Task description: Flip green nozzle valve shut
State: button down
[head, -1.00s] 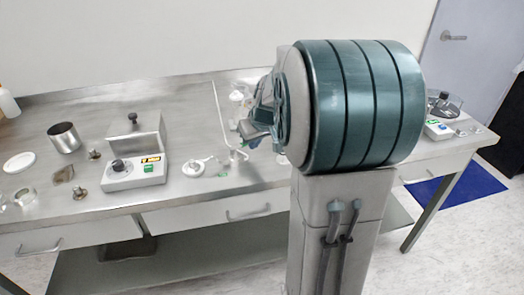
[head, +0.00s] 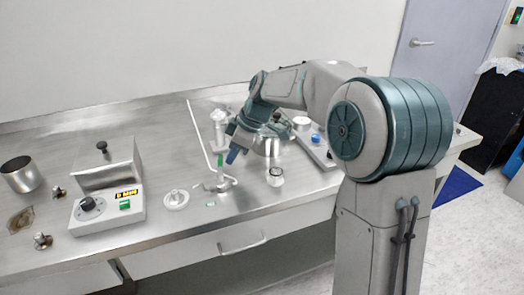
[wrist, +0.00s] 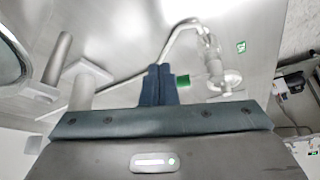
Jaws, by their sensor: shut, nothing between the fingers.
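The green valve handle (head: 220,160) is on the nozzle fitting (head: 219,183) at the table's front middle. In the wrist view the green handle (wrist: 183,81) shows just right of my fingers, partly hidden behind them. The pale nozzle fitting (wrist: 213,62) and its bent pipe run beyond it. My gripper (head: 232,157) is shut and empty, its blue fingers (wrist: 157,80) together and pointing down beside the handle. I cannot tell whether they touch it.
A white heater box (head: 107,190) with a knob stands to the left, with a round white disc (head: 176,199) between. A metal pot (head: 266,144) and small glass jar (head: 275,177) stand close right of my gripper. A steel cup (head: 20,174) is far left.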

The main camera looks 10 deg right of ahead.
jog(key=shift+s+a, duration=0.2)
jog(key=shift+a, duration=0.35)
jog(key=shift+s+d+b, duration=0.15)
jog(key=shift+s+b, duration=0.15)
jog(key=shift+s, duration=0.35)
jog(key=d, duration=0.3)
jog(key=d+b, duration=0.1)
jog(key=shift+w+d, duration=0.15)
jog(key=shift+w, duration=0.2)
jog(key=w+p+v, duration=0.1)
jog(key=v, duration=0.8)
jog(key=shift+w, duration=0.15)
jog(key=shift+r, duration=0.1)
